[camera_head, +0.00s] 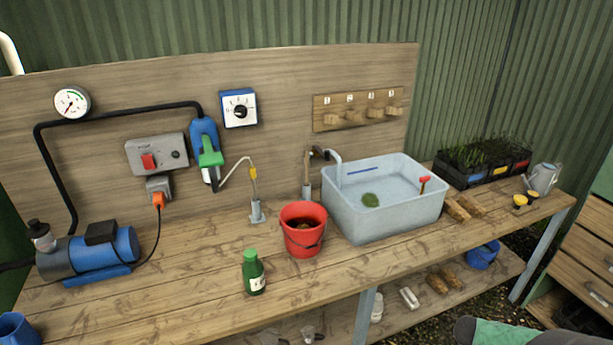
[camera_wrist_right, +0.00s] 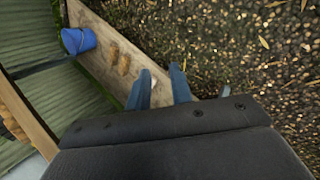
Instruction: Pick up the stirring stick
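A thin brown upright stick (camera_head: 306,168), which looks like the stirring stick, stands in a small grey holder (camera_head: 306,191) on the bench, behind the red bucket (camera_head: 302,240) and left of the grey tub. The bucket holds something dark brown. My right gripper (camera_wrist_right: 159,75) shows in the right wrist view with its two blue fingers apart and nothing between them. It is over the ground by the lower shelf, away from the stick. The stick is not in the wrist view. My left gripper is in neither view.
A water tub (camera_head: 390,218) stands right of the stick. A green bottle (camera_head: 253,273) is near the front edge, and a second holder (camera_head: 257,212) with a yellow probe stands left. A blue pump (camera_head: 105,250) fills the left end. The lower shelf (camera_wrist_right: 95,55) holds a blue bucket (camera_wrist_right: 78,40).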

